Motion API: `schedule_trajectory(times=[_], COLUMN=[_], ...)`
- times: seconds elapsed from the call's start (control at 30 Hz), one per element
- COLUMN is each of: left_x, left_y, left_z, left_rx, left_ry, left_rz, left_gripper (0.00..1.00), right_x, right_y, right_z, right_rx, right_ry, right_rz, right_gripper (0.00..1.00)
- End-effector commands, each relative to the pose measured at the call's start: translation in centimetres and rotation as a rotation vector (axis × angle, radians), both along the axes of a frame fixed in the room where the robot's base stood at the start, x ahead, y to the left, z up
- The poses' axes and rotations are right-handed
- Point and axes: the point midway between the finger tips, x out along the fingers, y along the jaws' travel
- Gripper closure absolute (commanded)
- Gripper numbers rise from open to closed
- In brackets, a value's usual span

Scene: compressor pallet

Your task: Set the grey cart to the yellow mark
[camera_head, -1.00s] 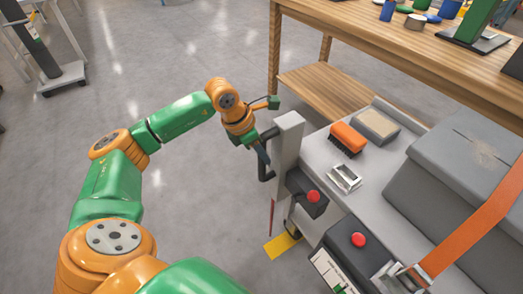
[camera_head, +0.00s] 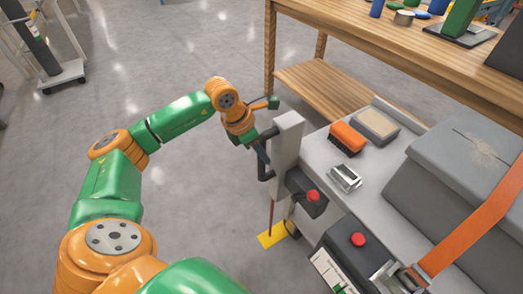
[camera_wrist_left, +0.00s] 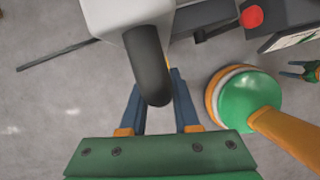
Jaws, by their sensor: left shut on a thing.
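The grey cart (camera_head: 315,152) stands at the right in the head view, with a pale upright post and a black handle (camera_head: 265,171) at its near left corner. My left gripper (camera_head: 261,152) is shut on this handle, which also shows between the fingers in the left wrist view (camera_wrist_left: 150,70). The yellow mark (camera_head: 267,241) lies on the floor below the post, partly hidden by the cart. A thin red rod (camera_head: 271,217) hangs by the post, and its lower end overlaps the mark in the picture.
The cart carries an orange brush (camera_head: 347,138), a sponge-like block (camera_head: 376,125), a metal piece (camera_head: 345,178) and a strapped grey load (camera_head: 450,180). A wooden table (camera_head: 400,55) stands behind it. The floor (camera_head: 200,200) at left is open.

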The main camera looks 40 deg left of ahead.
Motion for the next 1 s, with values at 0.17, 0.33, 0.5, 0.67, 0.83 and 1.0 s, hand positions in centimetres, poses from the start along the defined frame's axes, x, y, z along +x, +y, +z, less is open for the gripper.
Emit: schedule_trajectory(times=[0.17, 0.33, 0.5, 0.67, 0.83, 1.0], left_x=[0.0, 0.0, -0.2, -1.3, -2.1, -2.2], left_y=[-0.1, -0.1, 0.2, 0.9, 1.4, 1.4], left_z=[0.1, 0.0, 0.9, 4.3, 6.4, 6.6], left_rx=[-0.003, -0.003, -0.002, 0.000, -0.002, -0.003], left_ry=[-0.003, -0.002, -0.003, -0.007, -0.005, -0.002], left_rz=[-0.002, -0.002, 0.000, -0.001, -0.002, -0.003], left_gripper=[0.41, 0.41, 0.41, 0.41, 0.41, 0.41], right_x=[0.0, 0.0, 0.0, 0.0, -0.2, -0.3], right_y=[0.0, 0.0, 0.0, 0.1, 0.2, 0.4], right_z=[0.0, 0.0, 0.2, 0.6, 0.8, 0.8], right_rx=[0.000, 0.000, 0.000, 0.000, 0.003, 0.005], right_ry=[0.000, 0.000, 0.000, 0.002, 0.006, 0.007], right_rz=[0.000, 0.000, 0.000, 0.002, 0.003, 0.004], right_gripper=[0.38, 0.38, 0.38, 0.38, 0.38, 0.38])
